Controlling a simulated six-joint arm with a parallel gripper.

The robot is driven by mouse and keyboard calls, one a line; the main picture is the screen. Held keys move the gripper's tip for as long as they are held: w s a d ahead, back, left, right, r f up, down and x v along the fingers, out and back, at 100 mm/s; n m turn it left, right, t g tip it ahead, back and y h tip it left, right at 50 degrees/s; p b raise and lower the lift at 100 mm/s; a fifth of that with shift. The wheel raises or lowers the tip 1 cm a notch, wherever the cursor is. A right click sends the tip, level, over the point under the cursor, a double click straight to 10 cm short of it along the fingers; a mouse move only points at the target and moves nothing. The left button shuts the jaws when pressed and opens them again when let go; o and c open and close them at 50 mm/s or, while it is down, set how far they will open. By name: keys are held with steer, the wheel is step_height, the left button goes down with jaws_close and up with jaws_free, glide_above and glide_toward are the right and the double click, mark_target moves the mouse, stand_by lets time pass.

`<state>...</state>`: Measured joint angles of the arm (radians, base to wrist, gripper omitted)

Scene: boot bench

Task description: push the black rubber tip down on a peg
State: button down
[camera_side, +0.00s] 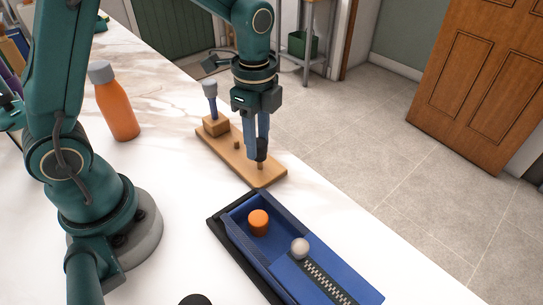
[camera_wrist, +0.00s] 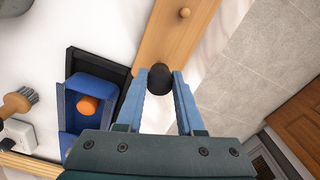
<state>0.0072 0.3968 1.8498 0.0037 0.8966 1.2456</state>
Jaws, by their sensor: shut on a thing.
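A wooden board (camera_side: 240,162) lies on the white counter, with a short peg (camera_side: 260,166) at its near end and another stub (camera_side: 236,145) near its middle. My gripper (camera_side: 261,146) points down above the near end, its blue fingers shut on the black rubber tip (camera_side: 261,156). The tip is right above or at the top of the near peg; I cannot tell whether it touches. In the wrist view the tip (camera_wrist: 160,78) sits between the fingertips (camera_wrist: 160,80) at the end of the board (camera_wrist: 170,38) and hides the near peg.
A grey-topped tool (camera_side: 211,97) stands in a wooden block on the board's far end. An orange bottle (camera_side: 117,108) stands at left. The counter's edge runs along the right.

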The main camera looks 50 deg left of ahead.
mark_target(258, 141)
steer(key=shift+f, duration=1.45)
stand_by(2.0)
jaws_free()
stand_by(0.3)
steer(key=shift+r, duration=3.5)
